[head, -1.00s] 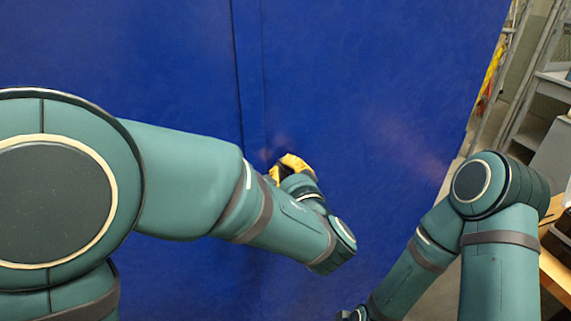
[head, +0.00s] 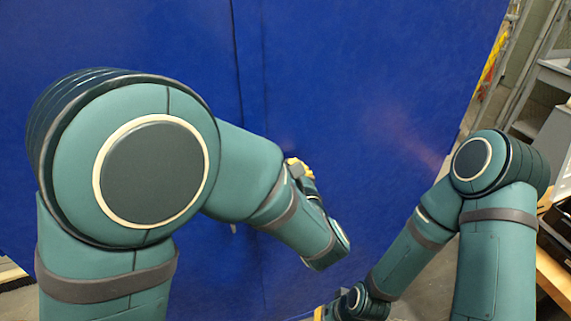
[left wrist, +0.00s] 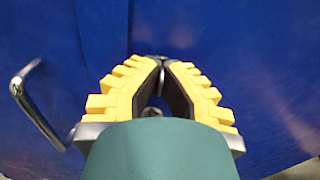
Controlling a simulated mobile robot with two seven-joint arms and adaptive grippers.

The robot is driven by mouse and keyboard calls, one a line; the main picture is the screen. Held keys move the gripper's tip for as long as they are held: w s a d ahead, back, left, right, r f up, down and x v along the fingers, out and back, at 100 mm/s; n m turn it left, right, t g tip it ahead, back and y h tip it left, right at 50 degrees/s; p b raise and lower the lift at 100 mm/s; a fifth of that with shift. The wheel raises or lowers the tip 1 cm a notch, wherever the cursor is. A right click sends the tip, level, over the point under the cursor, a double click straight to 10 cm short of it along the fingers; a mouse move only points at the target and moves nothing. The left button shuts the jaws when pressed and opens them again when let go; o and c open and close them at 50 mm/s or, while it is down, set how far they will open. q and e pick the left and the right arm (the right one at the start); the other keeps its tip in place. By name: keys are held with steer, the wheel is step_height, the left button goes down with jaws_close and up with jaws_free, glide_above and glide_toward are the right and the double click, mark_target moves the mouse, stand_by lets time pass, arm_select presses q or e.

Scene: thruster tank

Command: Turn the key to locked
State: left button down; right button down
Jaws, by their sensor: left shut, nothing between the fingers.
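A tall blue cabinet front (head: 350,80) with a vertical seam fills most of the head view. My left gripper (head: 300,168) is close to it, right of the seam, partly hidden by my own wrist. In the left wrist view, its yellow-padded fingers (left wrist: 162,62) meet at the tips, shut with nothing held, in front of the blue surface. I cannot make out a key or its lock; a small grey shape between the fingers is unclear. Only a yellow bit of my right gripper (head: 319,313) shows at the bottom edge of the head view.
A chrome bar handle (left wrist: 36,105) stands out from the blue surface, left of the left gripper in the wrist view. Grey shelving (head: 553,72) and a wooden surface (head: 553,280) are at the right of the head view.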

stand_by(0.5)
arm_select(q)
steer(key=c, duration=1.2)
jaws_free()
steer(key=v, duration=1.2)
